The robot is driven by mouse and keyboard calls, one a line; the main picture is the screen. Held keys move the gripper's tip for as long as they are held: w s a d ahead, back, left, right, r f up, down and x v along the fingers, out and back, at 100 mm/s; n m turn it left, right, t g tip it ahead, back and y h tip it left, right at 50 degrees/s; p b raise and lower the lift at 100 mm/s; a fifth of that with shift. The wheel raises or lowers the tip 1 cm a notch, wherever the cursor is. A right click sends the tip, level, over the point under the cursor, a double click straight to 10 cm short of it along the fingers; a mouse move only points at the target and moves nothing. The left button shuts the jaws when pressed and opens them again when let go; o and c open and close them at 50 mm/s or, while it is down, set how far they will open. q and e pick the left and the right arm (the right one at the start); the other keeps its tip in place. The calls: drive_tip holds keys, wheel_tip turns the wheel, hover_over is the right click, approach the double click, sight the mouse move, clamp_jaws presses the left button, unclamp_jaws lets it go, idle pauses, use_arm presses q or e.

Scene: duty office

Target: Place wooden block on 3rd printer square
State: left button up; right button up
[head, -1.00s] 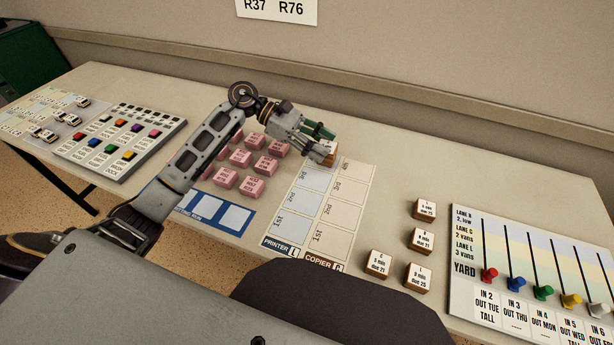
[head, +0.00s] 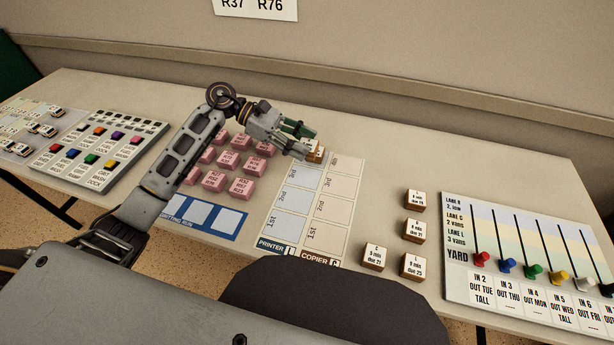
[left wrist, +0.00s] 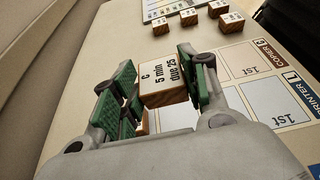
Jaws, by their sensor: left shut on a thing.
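My left gripper (head: 300,143) is over the far end of the printer column. It is shut on a wooden block (head: 315,155), whose white top reads "C 5 min due 25" in the left wrist view (left wrist: 164,80). The block sits between the green finger pads. The printer column (head: 287,199) shows its 1st, 2nd and 3rd squares; the gripper and block cover its far end. I cannot tell whether the block touches the sheet. A bit of another wooden piece (left wrist: 143,123) shows under the gripper in the left wrist view, mostly hidden. My right gripper is not in view.
The copier column (head: 325,208) beside the printer column looks bare. Several wooden blocks (head: 414,231) stand to its right, before the yard board (head: 461,262). Pink blocks (head: 242,188) stand left of the sheet, near a blue strip (head: 200,215). A button panel (head: 99,150) is farther left.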

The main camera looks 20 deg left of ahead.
use_arm(q)
hover_over(302, 176)
drive_tip(key=shift+f, duration=3.1)
drive_tip(key=shift+f, duration=1.9)
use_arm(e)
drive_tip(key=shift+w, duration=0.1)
use_arm(q)
drive_tip(key=shift+f, duration=0.1)
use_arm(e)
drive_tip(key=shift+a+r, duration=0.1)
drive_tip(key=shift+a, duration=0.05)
use_arm(q)
drive_tip(key=o, duration=1)
drive_tip(key=shift+o, duration=0.2)
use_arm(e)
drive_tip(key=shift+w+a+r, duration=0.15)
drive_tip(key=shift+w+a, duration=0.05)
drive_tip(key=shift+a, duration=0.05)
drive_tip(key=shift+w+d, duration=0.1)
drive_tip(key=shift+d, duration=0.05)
